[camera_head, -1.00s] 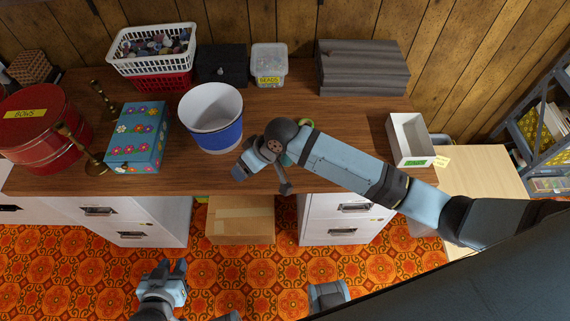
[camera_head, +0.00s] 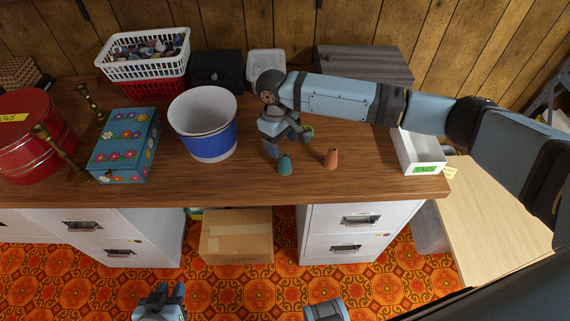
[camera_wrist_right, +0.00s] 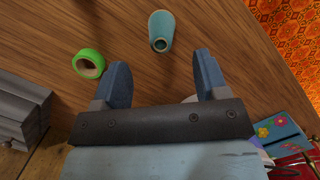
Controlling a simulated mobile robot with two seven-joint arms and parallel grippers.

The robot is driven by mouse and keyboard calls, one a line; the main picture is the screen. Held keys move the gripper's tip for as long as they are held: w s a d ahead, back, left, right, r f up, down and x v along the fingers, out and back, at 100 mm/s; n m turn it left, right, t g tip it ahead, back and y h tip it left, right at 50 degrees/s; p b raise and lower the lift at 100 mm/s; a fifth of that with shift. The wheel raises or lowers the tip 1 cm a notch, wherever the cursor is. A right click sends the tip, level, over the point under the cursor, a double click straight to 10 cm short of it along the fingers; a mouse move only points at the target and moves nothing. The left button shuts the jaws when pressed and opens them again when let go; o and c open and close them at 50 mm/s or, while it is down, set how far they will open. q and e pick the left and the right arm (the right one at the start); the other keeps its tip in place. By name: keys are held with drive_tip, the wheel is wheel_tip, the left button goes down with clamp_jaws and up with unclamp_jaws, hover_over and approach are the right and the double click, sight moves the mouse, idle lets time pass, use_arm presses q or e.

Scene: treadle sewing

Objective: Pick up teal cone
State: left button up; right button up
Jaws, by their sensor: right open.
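The teal cone (camera_head: 285,164) stands upright on the wooden desk, close in front of my right gripper (camera_head: 288,146). In the right wrist view the teal cone (camera_wrist_right: 161,30) lies beyond the fingertips, roughly between their lines and apart from them. My right gripper (camera_wrist_right: 158,75) is open and empty there. My left gripper (camera_head: 166,296) is low at the bottom of the head view, over the floor and away from the cone; its jaw state is unclear.
A green tape roll (camera_wrist_right: 89,64) lies near my right gripper. A blue-and-white bucket (camera_head: 211,142) is to the left, and a white tray (camera_head: 424,169) labelled TAGS is to the right. The desk's front strip is clear.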

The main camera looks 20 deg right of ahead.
sight(286, 161)
drive_tip(key=f, duration=0.5)
drive_tip(key=s+f, duration=0.1)
drive_tip(key=f, duration=0.1)
drive_tip(key=shift+s+d+f, duration=0.1)
drive_tip(key=shift+d+f, duration=0.1)
drive_tip(key=shift+d, duration=0.05)
drive_tip(key=shift+c, duration=0.2)
drive_tip(key=c, duration=0.9)
